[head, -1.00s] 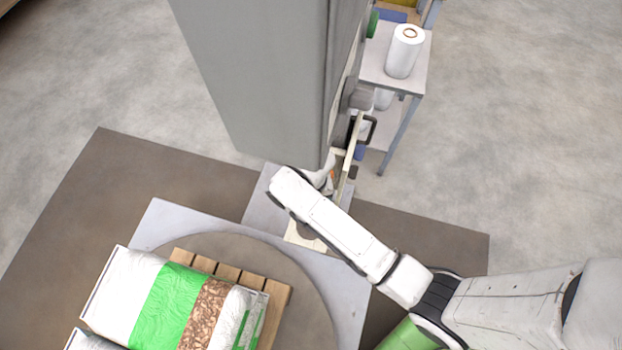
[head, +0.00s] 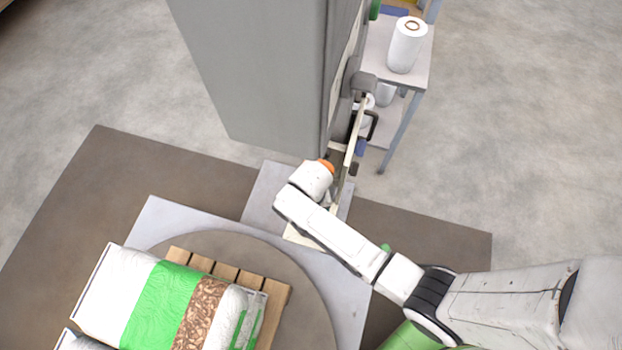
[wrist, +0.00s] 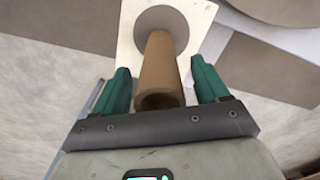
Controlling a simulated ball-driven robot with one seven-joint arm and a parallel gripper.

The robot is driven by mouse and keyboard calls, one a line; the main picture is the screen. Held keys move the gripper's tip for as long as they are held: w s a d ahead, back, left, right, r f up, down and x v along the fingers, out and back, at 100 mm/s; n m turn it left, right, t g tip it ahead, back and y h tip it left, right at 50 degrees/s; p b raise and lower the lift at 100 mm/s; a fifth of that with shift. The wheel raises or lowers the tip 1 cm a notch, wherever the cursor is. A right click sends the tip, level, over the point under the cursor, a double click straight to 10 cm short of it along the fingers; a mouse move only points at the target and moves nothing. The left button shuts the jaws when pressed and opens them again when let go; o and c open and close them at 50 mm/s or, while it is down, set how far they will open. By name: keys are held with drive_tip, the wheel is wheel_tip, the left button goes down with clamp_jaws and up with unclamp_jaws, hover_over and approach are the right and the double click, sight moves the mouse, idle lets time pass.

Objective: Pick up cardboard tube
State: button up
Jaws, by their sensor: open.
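The cardboard tube (wrist: 158,70) is a brown hollow cylinder in the wrist view, its open end towards the camera. It projects from a cream plate (wrist: 205,15) with a round grey area behind the tube. My gripper (wrist: 160,66) is open, with one green finger on each side of the tube. A gap shows between each finger and the tube, so it is not gripped. In the head view my arm reaches to the cream frame on the side of the tall grey cabinet; the tube and my fingers cannot be made out there.
The grey cabinet (head: 260,70) stands just beyond my arm. A side table (head: 425,70) holding a white film roll (head: 406,45) is to its right. A wooden pallet (head: 272,300) with bags (head: 165,305) rests on the turntable at lower left. Open concrete floor lies right.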

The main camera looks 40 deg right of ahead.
drive_tip(key=shift+c, duration=0.3)
drive_tip(key=c, duration=1.1)
drive_tip(key=shift+r, duration=0.2)
